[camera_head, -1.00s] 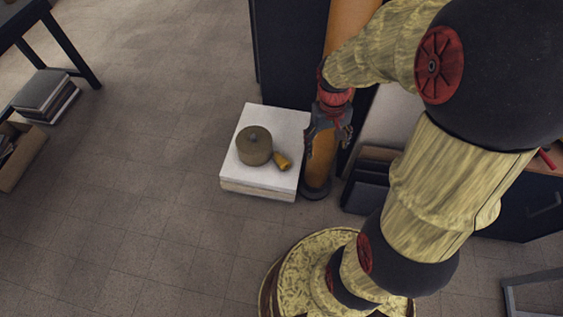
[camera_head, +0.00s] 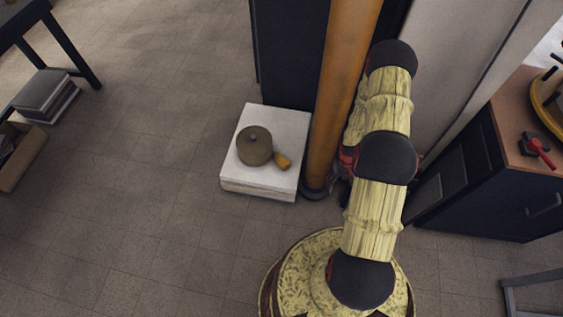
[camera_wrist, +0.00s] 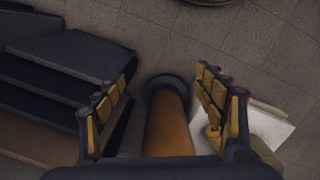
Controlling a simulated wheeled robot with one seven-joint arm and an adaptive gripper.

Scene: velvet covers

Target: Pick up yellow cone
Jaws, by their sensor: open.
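The small yellow cone (camera_head: 283,161) lies on the white block (camera_head: 235,180) in the head view, close beside a round brown lidded pot (camera_head: 254,147). My gripper (camera_wrist: 165,82) is open, with nothing between its fingers; in the wrist view they spread on either side of an orange post (camera_wrist: 167,133). In the head view my arm mostly hides the gripper, to the right of the post and apart from the block. In the wrist view the white block (camera_wrist: 268,126) is at right, partly behind the right finger. A yellow bit shows there; I cannot tell if it is the cone.
The orange post (camera_head: 341,90) stands upright between the block and my arm. Dark stacked slabs (camera_wrist: 60,65) are left of the gripper in the wrist view. A dark cabinet with a wooden top (camera_head: 511,108) is at right. The floor left of the block is clear.

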